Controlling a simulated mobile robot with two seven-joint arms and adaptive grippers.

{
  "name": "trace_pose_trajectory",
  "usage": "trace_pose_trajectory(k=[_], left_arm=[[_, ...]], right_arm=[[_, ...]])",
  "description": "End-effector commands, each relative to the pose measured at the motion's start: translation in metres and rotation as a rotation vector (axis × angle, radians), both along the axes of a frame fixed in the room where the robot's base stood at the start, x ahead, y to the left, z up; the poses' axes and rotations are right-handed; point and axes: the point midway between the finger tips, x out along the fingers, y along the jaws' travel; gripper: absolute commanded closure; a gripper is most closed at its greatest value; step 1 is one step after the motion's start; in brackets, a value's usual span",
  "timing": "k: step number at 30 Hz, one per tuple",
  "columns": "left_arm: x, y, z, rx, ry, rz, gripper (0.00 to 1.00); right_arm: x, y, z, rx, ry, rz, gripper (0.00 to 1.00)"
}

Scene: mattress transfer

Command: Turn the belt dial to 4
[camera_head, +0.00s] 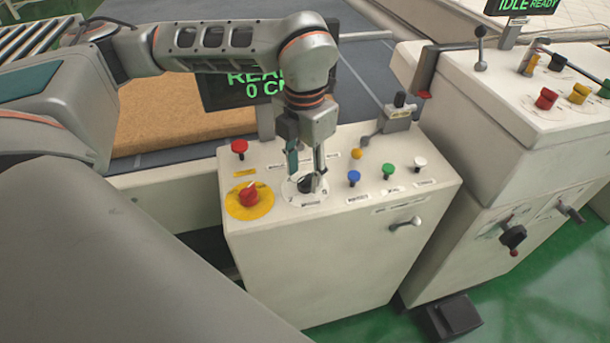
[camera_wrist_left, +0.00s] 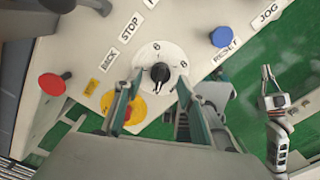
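The belt dial, a black knob (camera_wrist_left: 160,72) on a round white scale plate (camera_wrist_left: 148,56), sits on the white control cabinet. It also shows in the head view (camera_head: 307,184), partly hidden by my left gripper (camera_head: 306,174). In the left wrist view my left gripper (camera_wrist_left: 158,86) is open, its two fingers apart on either side of the knob. Contact with the knob is not clear. Small digits show on the plate, but I cannot tell the setting.
Beside the dial are a red knob on a yellow disc (camera_head: 249,198), a red button (camera_head: 239,147), and blue (camera_head: 354,178), green (camera_head: 388,170) and white (camera_head: 420,163) buttons. A lever (camera_head: 390,122) stands behind. A second console (camera_head: 490,110) is at the right.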

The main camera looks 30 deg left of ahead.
Motion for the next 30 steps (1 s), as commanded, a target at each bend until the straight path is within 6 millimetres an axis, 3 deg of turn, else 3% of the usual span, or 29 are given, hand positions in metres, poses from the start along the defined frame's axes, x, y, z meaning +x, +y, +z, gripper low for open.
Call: trace_pose_trajectory(k=[6, 14, 18, 19, 30], left_arm=[[0.0, 0.0, -0.017, 0.0, 0.001, 0.001, 0.6], [0.0, 0.0, -0.018, -0.001, 0.001, 0.001, 0.6], [0.0, 0.0, -0.018, -0.001, 0.001, 0.001, 0.94], [0.0, 0.0, -0.018, -0.001, 0.001, 0.001, 0.98], [0.0, 0.0, -0.017, -0.001, 0.001, -0.034, 0.98]], right_arm=[[0.001, 0.0, 0.001, -0.001, -0.001, 0.0, 1.0], [0.003, -0.001, 0.003, 0.0, -0.008, -0.001, 1.0], [0.004, -0.001, 0.005, 0.0, -0.011, -0.002, 1.0], [0.005, -0.001, 0.005, 0.001, -0.012, -0.001, 1.0], [0.005, -0.001, 0.006, 0.0, -0.012, -0.002, 1.0]])
